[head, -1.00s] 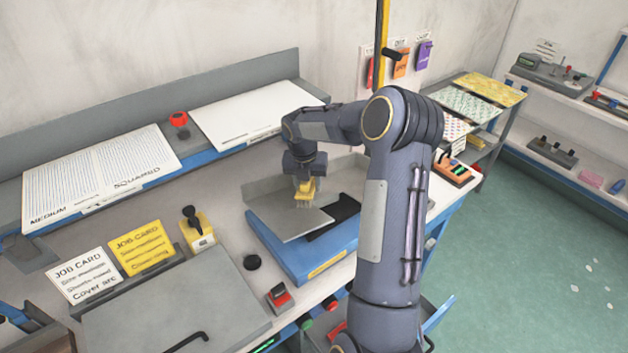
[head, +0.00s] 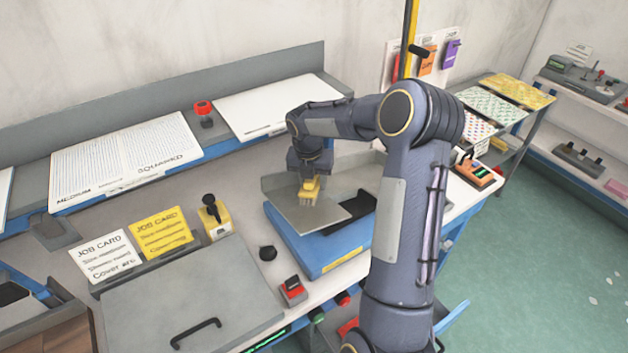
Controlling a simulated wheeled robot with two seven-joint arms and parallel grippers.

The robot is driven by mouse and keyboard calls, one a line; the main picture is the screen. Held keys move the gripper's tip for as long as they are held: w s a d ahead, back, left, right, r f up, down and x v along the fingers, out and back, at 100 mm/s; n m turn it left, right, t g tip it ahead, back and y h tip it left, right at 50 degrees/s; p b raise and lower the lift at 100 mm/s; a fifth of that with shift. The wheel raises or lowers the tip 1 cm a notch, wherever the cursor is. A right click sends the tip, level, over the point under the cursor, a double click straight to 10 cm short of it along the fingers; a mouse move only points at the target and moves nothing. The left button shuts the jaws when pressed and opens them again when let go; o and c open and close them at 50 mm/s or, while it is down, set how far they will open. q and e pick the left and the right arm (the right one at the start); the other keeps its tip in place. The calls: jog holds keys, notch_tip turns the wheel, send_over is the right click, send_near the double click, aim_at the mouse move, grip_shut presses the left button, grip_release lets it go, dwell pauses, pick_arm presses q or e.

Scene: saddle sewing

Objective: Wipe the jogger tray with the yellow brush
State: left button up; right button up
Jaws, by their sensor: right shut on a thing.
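The jogger tray (head: 300,215) is a grey metal plate with low raised walls on a blue base (head: 318,251). The yellow brush (head: 310,190) is over the tray, bristles down, near the tray's middle. Its bristles appear to meet the tray surface, but exact contact is hard to tell. My right gripper (head: 309,177) points down and is shut on the top of the brush. My right arm covers the right part of the tray and base. My left gripper is not in view.
A black-knobbed yellow device (head: 214,218) and job cards (head: 163,232) stand left of the tray. Paper stacks (head: 127,157) lie on the rear shelf.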

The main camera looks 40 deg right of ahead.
jog(key=shift+w+d+r, duration=0.2)
jog(key=shift+r, duration=0.8)
jog(key=shift+w+d+r, duration=0.15)
jog(key=shift+w+r, duration=0.05)
jog(key=shift+r, duration=0.75)
jog(key=shift+w+d+r, duration=0.2)
jog(key=shift+r, duration=0.8)
jog(key=shift+w+d+r, duration=0.15)
jog(key=shift+w+r, duration=0.05)
jog(key=shift+r, duration=0.55)
jog(key=shift+w+d+r, duration=0.1)
jog(key=shift+w+r, duration=0.05)
jog(key=shift+r, duration=0.55)
